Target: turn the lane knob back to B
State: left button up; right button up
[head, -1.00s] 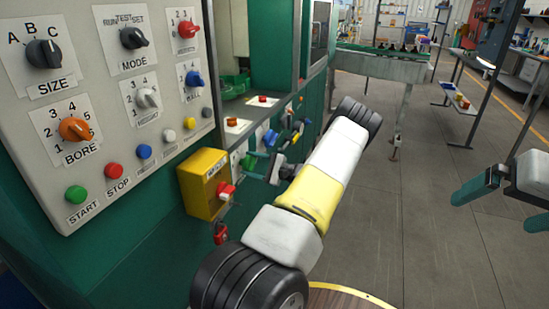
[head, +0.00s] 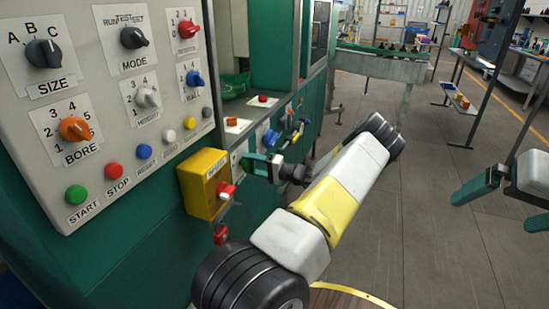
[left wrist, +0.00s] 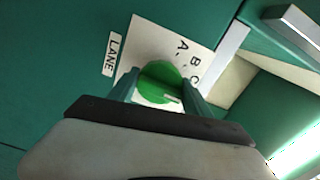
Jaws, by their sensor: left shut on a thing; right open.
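The lane knob (left wrist: 157,80) is round and green, on a white plate (left wrist: 150,42) lettered A, B and C, beside a LANE label (left wrist: 111,54). My left gripper (left wrist: 160,88) has a finger on each side of the knob and is shut on it. The knob's pale mark lies at its lower right, on the C side; the exact letter is hard to tell. My right gripper (head: 505,207) is open and empty at the right, over the floor.
A yellow box (head: 203,183) with a red switch sticks out just left of my left gripper. The grey control panel (head: 95,120) with several knobs and buttons is further left. A blue knob (head: 269,139) is close beyond the gripper. Open floor (head: 440,230) lies to the right.

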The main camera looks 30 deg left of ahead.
pick_arm(q)
jog(key=n, duration=0.4)
jog(key=shift+w+n, duration=0.1)
jog(key=shift+n, duration=2.4)
jog(key=o, duration=1.4)
jog(key=shift+c, duration=0.2)
jog(key=shift+d, duration=0.1)
jog(key=d, duration=0.7)
jog(key=shift+w+d, duration=0.3)
jog(key=shift+w, duration=0.1)
